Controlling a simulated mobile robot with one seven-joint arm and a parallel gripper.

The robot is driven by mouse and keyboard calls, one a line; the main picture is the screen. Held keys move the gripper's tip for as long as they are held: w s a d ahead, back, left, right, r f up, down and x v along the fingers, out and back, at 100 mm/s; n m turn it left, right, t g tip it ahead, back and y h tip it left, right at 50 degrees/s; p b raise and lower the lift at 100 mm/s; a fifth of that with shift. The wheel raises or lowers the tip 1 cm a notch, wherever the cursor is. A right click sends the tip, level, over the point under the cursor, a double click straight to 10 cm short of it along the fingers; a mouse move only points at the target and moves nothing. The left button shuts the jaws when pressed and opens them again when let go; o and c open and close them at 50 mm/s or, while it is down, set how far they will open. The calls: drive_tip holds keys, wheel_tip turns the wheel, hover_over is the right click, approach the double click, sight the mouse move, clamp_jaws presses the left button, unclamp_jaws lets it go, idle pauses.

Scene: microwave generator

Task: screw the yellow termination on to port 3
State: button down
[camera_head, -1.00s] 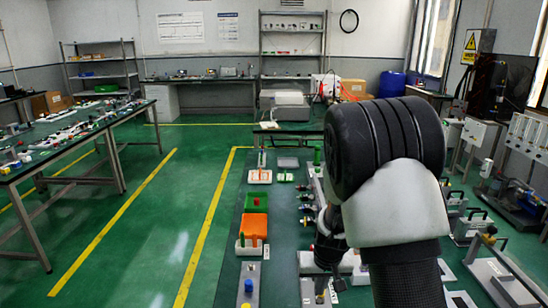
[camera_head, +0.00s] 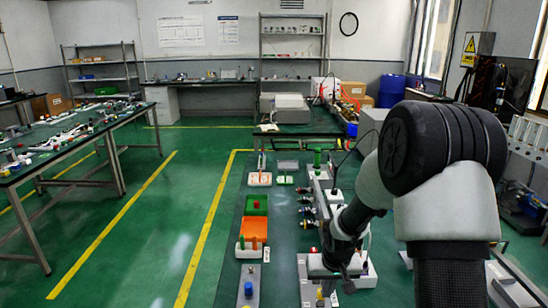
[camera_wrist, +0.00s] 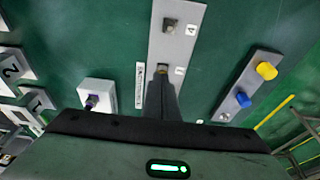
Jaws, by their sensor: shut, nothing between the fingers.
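The yellow termination (camera_wrist: 266,70) sits on a grey bar (camera_wrist: 250,82) beside a blue cap (camera_wrist: 243,99), right of my gripper in the wrist view. The blue cap also shows in the head view (camera_head: 248,288). My gripper (camera_wrist: 161,80) is shut and empty, its fingertips over a grey plate (camera_wrist: 182,12) with ports. A brass-coloured connector (camera_wrist: 162,69) shows just at the fingertips; I cannot tell whether they touch. Another port (camera_wrist: 169,26), beside a label like 4, is further up the plate. The nearer label is too small to read, and the fingers hide the plate below.
A white block with a purple connector (camera_wrist: 91,101) stands left of the fingers, with numbered blocks (camera_wrist: 12,68) beyond it. In the head view, an orange bin (camera_head: 254,228) and a green bin (camera_head: 256,205) are on the left of the bench. Bare green surface separates plate and bar.

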sight(323, 304)
drive_tip(key=shift+s+b+x, duration=0.25)
drive_tip(key=shift+b+x, duration=0.45)
drive_tip(key=shift+x, duration=0.25)
drive_tip(key=shift+s+b+x, duration=0.2)
drive_tip(key=shift+b+x, duration=0.5)
drive_tip(key=shift+x, duration=0.3)
drive_tip(key=shift+s+b+x, duration=0.25)
drive_tip(key=shift+b+x, duration=0.45)
drive_tip(key=shift+x, duration=0.25)
drive_tip(key=shift+f, duration=0.15)
drive_tip(key=shift+w, duration=0.2)
drive_tip(key=shift+a+b, duration=0.3)
drive_tip(key=shift+b, duration=0.15)
drive_tip(key=shift+s, duration=0.35)
drive_tip(key=w+p+v, duration=0.1)
drive_tip(key=p+v, duration=0.2)
drive_tip(key=v, duration=0.2)
drive_tip(key=shift+r+p, duration=0.3)
drive_tip(key=shift+r, duration=0.3)
